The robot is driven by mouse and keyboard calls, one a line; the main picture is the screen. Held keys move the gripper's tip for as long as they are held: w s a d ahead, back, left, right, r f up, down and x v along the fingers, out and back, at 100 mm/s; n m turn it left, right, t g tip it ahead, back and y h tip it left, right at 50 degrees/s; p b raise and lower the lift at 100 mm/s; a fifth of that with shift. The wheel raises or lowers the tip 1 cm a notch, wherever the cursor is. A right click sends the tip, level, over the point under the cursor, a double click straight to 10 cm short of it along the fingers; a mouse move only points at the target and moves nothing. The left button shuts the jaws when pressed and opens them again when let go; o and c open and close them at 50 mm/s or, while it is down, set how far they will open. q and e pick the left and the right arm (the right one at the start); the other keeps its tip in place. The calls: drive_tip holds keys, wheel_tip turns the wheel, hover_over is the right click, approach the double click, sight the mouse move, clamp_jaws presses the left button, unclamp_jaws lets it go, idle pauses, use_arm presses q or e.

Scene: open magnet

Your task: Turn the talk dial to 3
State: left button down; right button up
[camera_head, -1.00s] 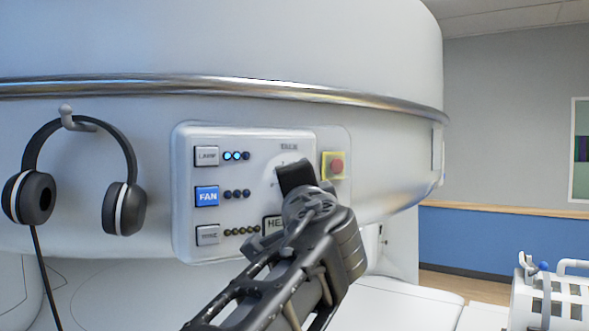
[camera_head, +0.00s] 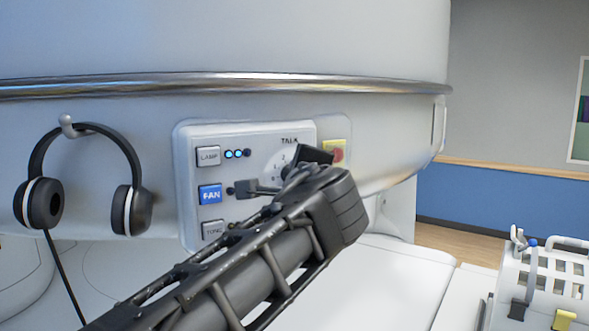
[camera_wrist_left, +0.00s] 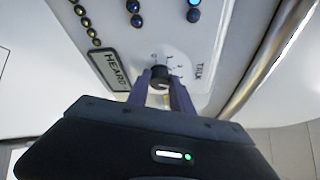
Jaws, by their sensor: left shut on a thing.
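The talk dial shows in the left wrist view as a small dark knob (camera_wrist_left: 158,76) on a white scale plate, with the word TALK beside it. In the head view the scale plate (camera_head: 271,167) shows partly, with a 2 readable; the knob is hidden behind my gripper. My left gripper (camera_head: 284,173) comes in from the lower left and is at the dial. In the left wrist view its two fingers (camera_wrist_left: 161,90) are on either side of the knob, shut on it. The knob's pointer setting is too small to tell. My right gripper is not in view.
The panel (camera_head: 187,160) has LAMP (camera_head: 208,156), FAN (camera_head: 210,194) and a third button (camera_head: 213,229); FAN is lit blue. A red button (camera_head: 338,155) on yellow sits right of the dial. Headphones (camera_head: 44,203) hang at the left. A white crate (camera_head: 560,285) stands lower right.

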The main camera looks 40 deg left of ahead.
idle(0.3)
use_arm(q)
drive_tip(key=c, duration=1.1)
unclamp_jaws()
drive_tip(key=b+v, duration=0.2)
drive_tip(key=v, duration=0.5)
drive_tip(key=shift+s+d, duration=0.3)
